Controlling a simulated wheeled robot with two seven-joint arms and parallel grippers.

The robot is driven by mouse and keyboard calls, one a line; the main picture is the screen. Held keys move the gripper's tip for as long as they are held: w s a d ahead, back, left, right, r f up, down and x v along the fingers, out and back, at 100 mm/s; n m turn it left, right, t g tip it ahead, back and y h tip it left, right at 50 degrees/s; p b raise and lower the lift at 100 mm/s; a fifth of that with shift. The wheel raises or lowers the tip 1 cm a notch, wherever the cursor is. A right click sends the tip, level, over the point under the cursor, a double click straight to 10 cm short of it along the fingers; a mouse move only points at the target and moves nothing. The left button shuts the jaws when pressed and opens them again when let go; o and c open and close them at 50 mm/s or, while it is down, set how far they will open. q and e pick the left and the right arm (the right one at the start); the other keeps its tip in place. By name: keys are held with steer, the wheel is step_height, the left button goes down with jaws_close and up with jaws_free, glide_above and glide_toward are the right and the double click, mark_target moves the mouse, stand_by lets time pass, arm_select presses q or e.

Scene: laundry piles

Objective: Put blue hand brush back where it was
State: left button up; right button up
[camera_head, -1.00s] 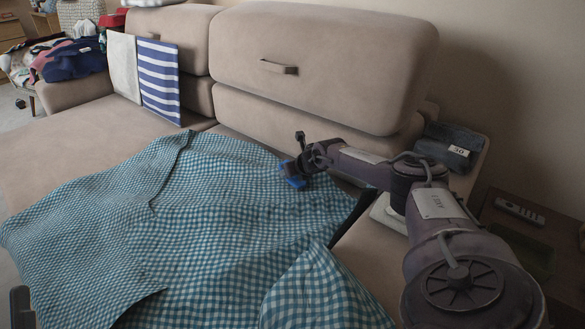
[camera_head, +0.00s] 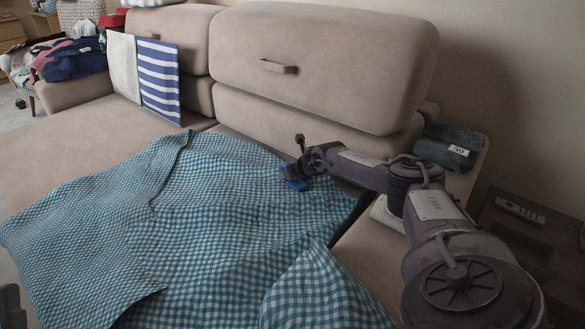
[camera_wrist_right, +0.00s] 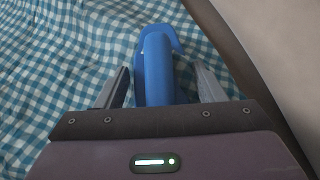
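The blue hand brush (camera_head: 293,174) lies on the teal-and-white checked cloth (camera_head: 215,205) near the sofa back, partly hidden by my right gripper (camera_head: 298,165). In the right wrist view, the brush (camera_wrist_right: 157,70) sits between the fingers of my right gripper (camera_wrist_right: 162,85). The fingers are apart, with a narrow gap showing on each side of the blue handle. Its near end is hidden by the gripper body. A dark part at the lower left edge of the head view looks like my left gripper (camera_head: 10,306); its fingers cannot be made out.
The beige sofa back (camera_head: 320,60) rises behind the brush. A striped towel (camera_head: 160,82) hangs at the left. A dark folded cloth (camera_head: 448,147) with a label lies at the right. A side table holds a remote (camera_head: 520,211). Clothes (camera_head: 70,60) are piled far left.

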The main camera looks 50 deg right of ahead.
steer(key=shift+o, duration=0.6)
